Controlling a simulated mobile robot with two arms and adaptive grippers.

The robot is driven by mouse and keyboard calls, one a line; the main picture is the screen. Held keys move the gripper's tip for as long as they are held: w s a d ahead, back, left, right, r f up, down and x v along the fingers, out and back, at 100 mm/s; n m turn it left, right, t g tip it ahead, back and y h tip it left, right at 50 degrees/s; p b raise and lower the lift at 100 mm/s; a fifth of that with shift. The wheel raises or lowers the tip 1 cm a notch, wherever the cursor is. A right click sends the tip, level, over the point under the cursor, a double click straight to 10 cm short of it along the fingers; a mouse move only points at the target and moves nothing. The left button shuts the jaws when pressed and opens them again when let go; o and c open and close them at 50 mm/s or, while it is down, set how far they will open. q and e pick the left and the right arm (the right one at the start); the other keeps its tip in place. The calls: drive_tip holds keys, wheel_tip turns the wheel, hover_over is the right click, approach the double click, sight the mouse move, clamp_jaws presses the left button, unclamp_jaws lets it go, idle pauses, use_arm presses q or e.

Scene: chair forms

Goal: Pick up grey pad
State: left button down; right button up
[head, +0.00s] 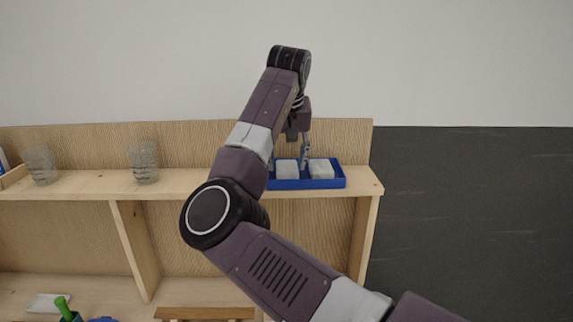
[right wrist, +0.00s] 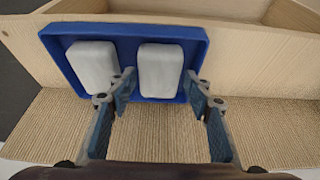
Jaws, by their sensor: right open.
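Two light grey pads lie side by side in a blue tray (head: 333,184) on the shelf top. In the head view they are the left pad (head: 287,171) and the right pad (head: 321,169). My right gripper (head: 289,156) is over the left one, its fingers pointing down. In the right wrist view the gripper (right wrist: 160,80) is open and empty. Its fingertips are on either side of one pad (right wrist: 161,68), with the other pad (right wrist: 93,66) outside them to the left. Whether the fingers touch the pad I cannot tell. My left gripper is out of view.
The tray's rim (right wrist: 126,28) stands up around the pads. Two clear glasses (head: 143,162) (head: 41,165) stand farther left on the wooden shelf (head: 90,184). A green object (head: 65,308) and a white item (head: 47,303) lie lower left. The shelf's back panel (head: 345,140) rises behind the tray.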

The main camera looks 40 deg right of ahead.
sight(287, 166)
drive_tip(key=shift+p+x, duration=0.3)
drive_tip(key=shift+x, duration=0.95)
drive_tip(key=shift+w+d+f, duration=0.1)
drive_tip(key=shift+w+d, duration=0.05)
drive_tip(key=shift+d, duration=0.1)
drive_tip(key=shift+a, duration=0.1)
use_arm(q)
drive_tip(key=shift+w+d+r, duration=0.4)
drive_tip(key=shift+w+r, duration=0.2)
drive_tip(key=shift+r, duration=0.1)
use_arm(e)
drive_tip(key=c, duration=0.6)
